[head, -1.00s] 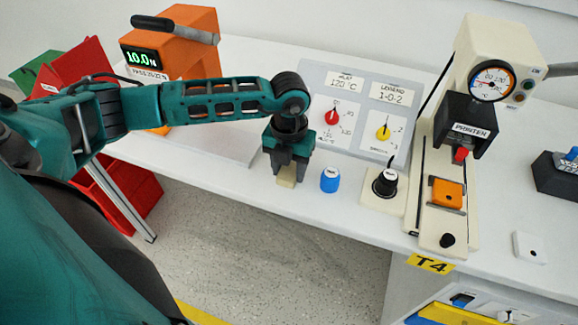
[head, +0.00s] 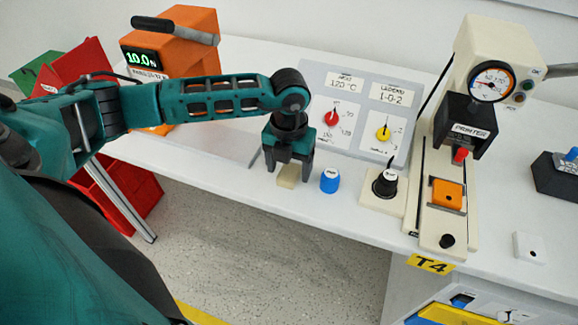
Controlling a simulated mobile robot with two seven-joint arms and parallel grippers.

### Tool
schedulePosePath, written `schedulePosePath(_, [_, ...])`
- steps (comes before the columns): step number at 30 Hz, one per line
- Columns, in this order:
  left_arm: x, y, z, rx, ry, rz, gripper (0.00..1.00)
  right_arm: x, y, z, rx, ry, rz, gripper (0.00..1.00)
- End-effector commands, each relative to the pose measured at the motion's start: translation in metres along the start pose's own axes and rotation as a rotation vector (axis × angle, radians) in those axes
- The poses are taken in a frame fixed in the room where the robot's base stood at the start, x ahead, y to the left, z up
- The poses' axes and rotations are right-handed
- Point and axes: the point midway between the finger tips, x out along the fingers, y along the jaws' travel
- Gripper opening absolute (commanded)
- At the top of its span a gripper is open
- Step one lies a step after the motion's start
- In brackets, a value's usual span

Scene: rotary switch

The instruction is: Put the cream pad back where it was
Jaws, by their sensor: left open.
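The cream pad (head: 289,177) is a small pale block near the front edge of the white table, left of the blue knob (head: 330,180). My left gripper (head: 287,170) points down over the pad. Its dark fingers are apart, one at each side of the pad's upper part, and the pad's lower part shows between and below them. I cannot tell whether the fingers touch it. My right gripper is not in view.
A grey panel with a red dial (head: 331,118) and a yellow dial (head: 383,133) lies behind the gripper. A black knob (head: 385,182) on a cream base and a press with an orange block (head: 447,195) stand to the right. An orange tester (head: 185,50) is at back left.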

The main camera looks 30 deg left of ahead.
Motion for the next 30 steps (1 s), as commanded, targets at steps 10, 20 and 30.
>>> schedulePosePath(10, [-0.074,0.0,0.001,0.0,-0.007,-0.001,0.72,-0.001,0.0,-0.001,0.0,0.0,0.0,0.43])
schedulePosePath(20, [-0.112,0.0,0.0,0.0,-0.003,0.0,0.72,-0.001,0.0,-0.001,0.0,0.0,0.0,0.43])
schedulePosePath(30, [-0.114,0.0,0.0,0.0,-0.002,-0.001,0.72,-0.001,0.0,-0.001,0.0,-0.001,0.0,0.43])
